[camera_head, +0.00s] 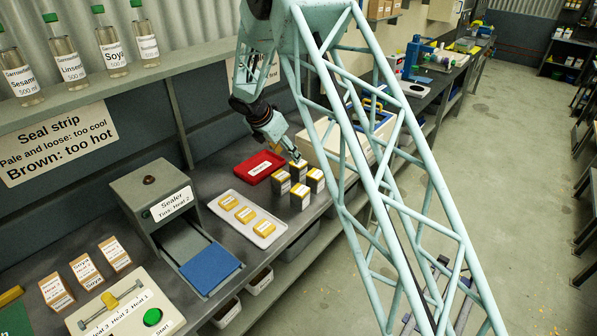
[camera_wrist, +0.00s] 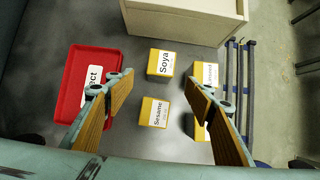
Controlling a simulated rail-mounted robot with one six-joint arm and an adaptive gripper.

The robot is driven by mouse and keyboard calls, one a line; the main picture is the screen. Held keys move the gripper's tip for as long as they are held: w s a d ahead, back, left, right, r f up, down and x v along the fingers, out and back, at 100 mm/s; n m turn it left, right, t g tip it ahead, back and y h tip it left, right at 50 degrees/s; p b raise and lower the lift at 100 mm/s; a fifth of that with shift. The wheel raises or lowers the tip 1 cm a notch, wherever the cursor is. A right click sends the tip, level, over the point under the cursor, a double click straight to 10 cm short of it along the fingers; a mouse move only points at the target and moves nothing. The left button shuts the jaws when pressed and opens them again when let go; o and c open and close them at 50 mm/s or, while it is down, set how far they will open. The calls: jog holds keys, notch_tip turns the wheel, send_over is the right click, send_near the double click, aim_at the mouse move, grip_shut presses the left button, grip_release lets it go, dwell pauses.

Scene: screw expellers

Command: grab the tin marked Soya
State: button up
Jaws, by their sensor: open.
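The Soya tin (camera_wrist: 161,63) is a small yellow box with a white label, upright on the grey bench. In the wrist view it stands just beyond my open fingertips (camera_wrist: 160,84), near the middle, with nothing between the fingers touching it. In the head view, judging by the layout, it is the back tin (camera_head: 298,170) of the cluster, close below my gripper (camera_head: 293,155). The Sesame tin (camera_wrist: 154,113) stands nearer in the wrist view.
The red Reject tray (camera_wrist: 76,82) lies left of the tins. A cream box (camera_wrist: 185,18) stands just beyond the Soya tin. In the head view, a white tray (camera_head: 222,215) with yellow pieces and the Sealer (camera_head: 150,195) stand nearer along the bench.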

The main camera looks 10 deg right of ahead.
aim_at(294, 165)
jog(key=shift+b+x, duration=0.45)
jog(key=shift+x, duration=3.85)
jog(key=shift+d, duration=0.1)
jog(key=shift+b+x, duration=0.4)
jog(key=shift+x, duration=2.15)
jog(key=shift+c, duration=0.3)
jog(key=c, duration=1)
